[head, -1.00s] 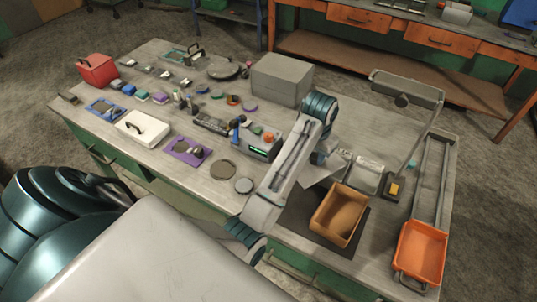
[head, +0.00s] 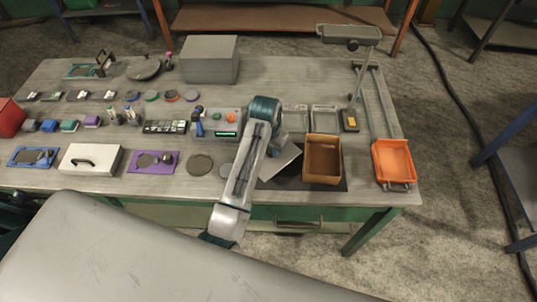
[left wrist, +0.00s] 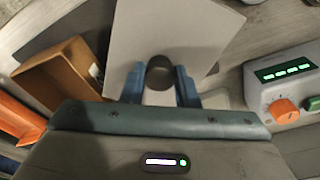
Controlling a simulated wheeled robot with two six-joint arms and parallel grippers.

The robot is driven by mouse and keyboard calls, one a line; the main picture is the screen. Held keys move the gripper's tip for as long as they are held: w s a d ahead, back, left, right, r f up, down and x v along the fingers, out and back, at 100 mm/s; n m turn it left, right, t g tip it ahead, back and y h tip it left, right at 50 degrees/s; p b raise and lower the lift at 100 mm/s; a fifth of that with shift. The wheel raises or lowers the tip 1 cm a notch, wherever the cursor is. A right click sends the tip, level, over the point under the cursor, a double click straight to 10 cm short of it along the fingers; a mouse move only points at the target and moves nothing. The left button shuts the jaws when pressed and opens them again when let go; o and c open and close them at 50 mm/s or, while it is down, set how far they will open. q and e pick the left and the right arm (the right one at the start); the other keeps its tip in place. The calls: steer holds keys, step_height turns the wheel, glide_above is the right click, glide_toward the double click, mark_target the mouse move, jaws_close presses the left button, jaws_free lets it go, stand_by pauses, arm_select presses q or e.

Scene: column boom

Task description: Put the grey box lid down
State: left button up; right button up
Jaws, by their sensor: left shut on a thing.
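The grey box lid (left wrist: 185,25) is a flat, light grey square plate with a dark round knob (left wrist: 160,74). My left gripper (left wrist: 160,88) is shut on the knob, one blue finger on each side. In the head view the lid (head: 283,163) shows tilted in the picture beside my left forearm, just left of the open tan box and over the dark mat. My arm hides part of it and the gripper's fingers there. I cannot tell if the lid touches anything below. My right gripper is not in view.
The open tan box (head: 322,160) stands right of the lid on a dark mat (head: 295,182). A grey device with an orange knob (head: 218,124) is on the left. An orange tray (head: 394,162) lies at the right. A large grey box (head: 210,60) stands at the back.

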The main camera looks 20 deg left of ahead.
mark_target(269, 156)
arm_select(q)
steer(key=shift+f, duration=0.3)
steer(key=f, duration=0.1)
steer(key=f+p, duration=0.1)
steer(key=f, duration=0.1)
steer(key=shift+s+a+f, duration=0.1)
steer(key=shift+s+a, duration=0.05)
steer(key=shift+a, duration=0.05)
steer(key=shift+f, duration=0.45)
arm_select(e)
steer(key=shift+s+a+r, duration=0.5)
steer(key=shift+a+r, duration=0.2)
arm_select(q)
steer(key=o, duration=1)
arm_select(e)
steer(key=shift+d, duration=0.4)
arm_select(q)
steer(key=shift+r, duration=0.1)
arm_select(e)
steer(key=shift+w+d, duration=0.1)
